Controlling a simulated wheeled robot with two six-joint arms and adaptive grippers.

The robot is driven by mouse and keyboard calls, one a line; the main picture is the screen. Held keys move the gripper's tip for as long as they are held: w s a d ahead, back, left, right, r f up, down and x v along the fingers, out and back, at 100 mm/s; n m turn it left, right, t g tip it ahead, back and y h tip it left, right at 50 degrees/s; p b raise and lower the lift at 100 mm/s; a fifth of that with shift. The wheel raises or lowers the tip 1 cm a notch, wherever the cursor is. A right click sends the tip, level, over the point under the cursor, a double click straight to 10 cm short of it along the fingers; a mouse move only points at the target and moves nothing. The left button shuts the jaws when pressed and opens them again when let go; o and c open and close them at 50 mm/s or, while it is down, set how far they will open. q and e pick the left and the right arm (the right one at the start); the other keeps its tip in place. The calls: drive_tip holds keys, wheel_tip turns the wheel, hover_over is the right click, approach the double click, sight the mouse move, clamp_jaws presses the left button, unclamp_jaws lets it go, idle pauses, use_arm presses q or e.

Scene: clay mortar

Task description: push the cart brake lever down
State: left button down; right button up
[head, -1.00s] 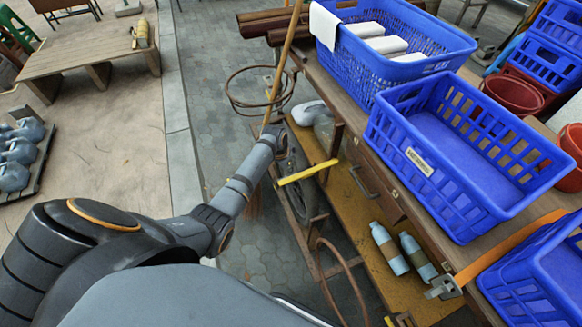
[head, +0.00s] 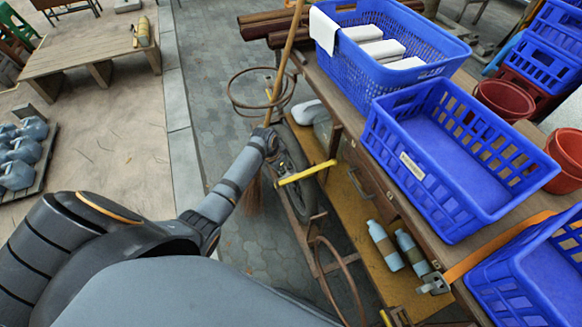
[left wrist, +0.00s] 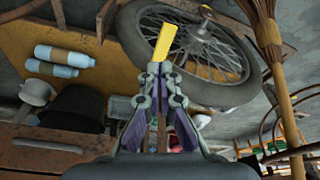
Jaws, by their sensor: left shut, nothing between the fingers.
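The brake lever is a yellow bar on the cart's side, beside the spoked wheel (head: 297,192). In the head view this yellow lever (head: 308,172) lies nearly level, its right end slightly higher. My left gripper (head: 274,138) is at the end of my arm, by the wheel, left of and above the lever in the picture. In the left wrist view the left gripper (left wrist: 159,68) is shut and empty. The yellow lever (left wrist: 165,42) shows just beyond its fingertips; I cannot tell whether they touch. My right gripper is not in view.
A broom (head: 288,55) and a wire hoop (head: 238,90) stand close to my left gripper. Blue baskets (head: 440,185) sit on the cart top (head: 345,105). Two bottles (head: 385,245) lie on the lower shelf. Paved ground left of the cart is clear.

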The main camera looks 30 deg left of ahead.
use_arm(q)
drive_tip(key=v, duration=0.9)
drive_tip(key=shift+r, duration=0.3)
drive_tip(key=shift+s, duration=0.1)
drive_tip(key=s+a+f+n+y+p, duration=0.1)
drive_tip(key=s+f+n+p, duration=0.1)
drive_tip(key=s+f, duration=0.65)
drive_tip(key=s+a+f+n+p, duration=0.1)
drive_tip(key=s+f, duration=0.3)
drive_tip(key=f, duration=0.9)
drive_tip(key=s+d+f+p, duration=0.1)
drive_tip(key=s+f, duration=0.3)
drive_tip(key=s, duration=0.5)
drive_tip(key=s+d+f+g+p, duration=0.1)
drive_tip(key=s+f, duration=0.2)
drive_tip(key=s, duration=0.7)
drive_tip(key=s+d+f+n, duration=0.1)
drive_tip(key=s+f, duration=0.3)
drive_tip(key=s, duration=0.5)
drive_tip(key=shift+s+d+f+y+p, duration=0.2)
drive_tip(key=shift+d+f+y+p, duration=0.15)
drive_tip(key=shift+y+p, duration=0.05)
